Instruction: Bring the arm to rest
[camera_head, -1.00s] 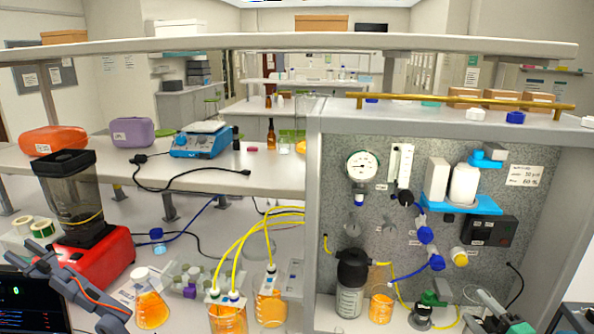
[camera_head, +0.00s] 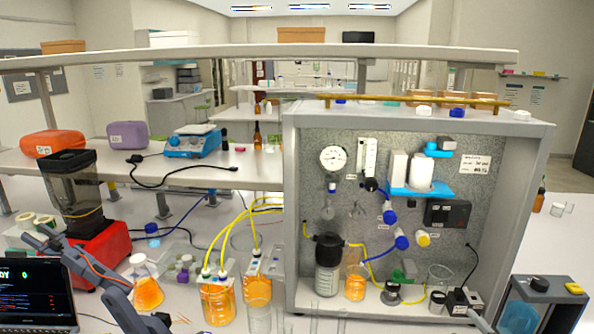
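My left arm (camera_head: 105,285) comes in from the lower left, in front of the red-based blender. Its gripper end (camera_head: 168,319) is low at the bottom edge, near an orange-filled flask (camera_head: 146,285). It is small and partly cut off, so I cannot tell whether its fingers are apart. Of my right arm, at most a grey tip (camera_head: 481,321) shows at the bottom edge, by a small black and white box (camera_head: 462,301). Its fingers cannot be made out.
The rig panel (camera_head: 300,180) with gauge (camera_head: 333,158), blue valves and tubing stands at centre right. Orange-filled bottles (camera_head: 217,303) with yellow tubes stand before it. A red-based blender (camera_head: 100,255) and laptop (camera_head: 38,295) are left. A blue-sided container (camera_head: 520,316) is lower right.

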